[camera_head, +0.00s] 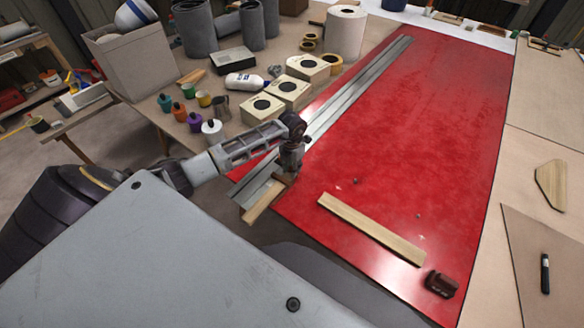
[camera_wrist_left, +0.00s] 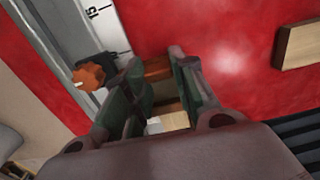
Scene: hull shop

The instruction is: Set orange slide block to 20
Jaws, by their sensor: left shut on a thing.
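The metal rail (camera_head: 362,80) lies along the left side of the red panel, with my left gripper (camera_head: 288,170) at its near end. In the left wrist view the rail carries a white scale (camera_wrist_left: 103,28) with a "15" mark. The orange slide block (camera_wrist_left: 158,68) shows between the fingers of my left gripper (camera_wrist_left: 156,72), which is shut on it. An orange knob (camera_wrist_left: 88,77) sits on a dark part just left of the fingers. The block's pointer and exact reading are hidden. My right gripper is not in view.
Pale boxes (camera_head: 289,90) and small coloured bottles (camera_head: 179,111) stand left of the rail. The panel right of the rail is mostly clear.

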